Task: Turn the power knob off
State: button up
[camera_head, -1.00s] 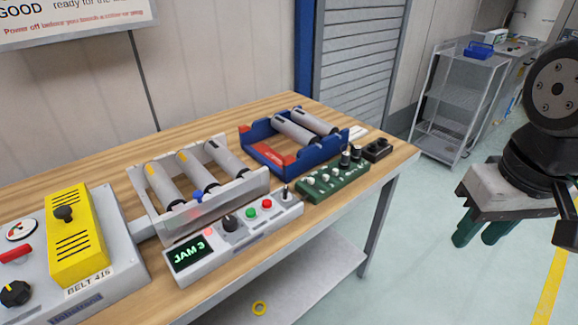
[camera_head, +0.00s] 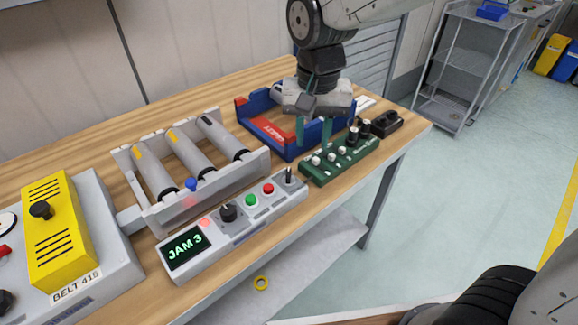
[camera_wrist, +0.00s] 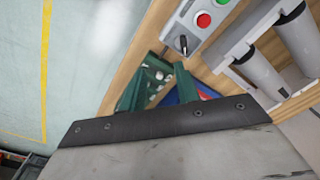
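The grey control panel (camera_head: 240,230) on the table shows a green "JAM 3" display (camera_head: 186,250). It carries a black knob (camera_head: 228,211), a green button, a red button and a dark upright switch (camera_head: 289,176) at its right end. That end switch also shows in the wrist view (camera_wrist: 182,44), beside the red button. Another black knob (camera_head: 6,300) is partly cut off on the grey belt box at left. I cannot tell which is the power knob. My gripper (camera_head: 313,132) points down with green fingers apart and empty, beyond the panel's right end, near the green block and blue tray.
A green block (camera_head: 342,160) with several knobs stands right of the panel, close to my fingers. A blue tray (camera_head: 243,112) and a roller frame (camera_head: 152,222) stand behind. The yellow-covered belt box (camera_head: 110,260) is at left. Bare tabletop lies at the back left.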

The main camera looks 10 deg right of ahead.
send_over(289, 172)
notch_tip(289, 172, down, 3)
jog(key=shift+s+a, duration=0.1)
notch_tip(289, 172, down, 8)
jog(key=shift+r, duration=0.2)
grip_shut()
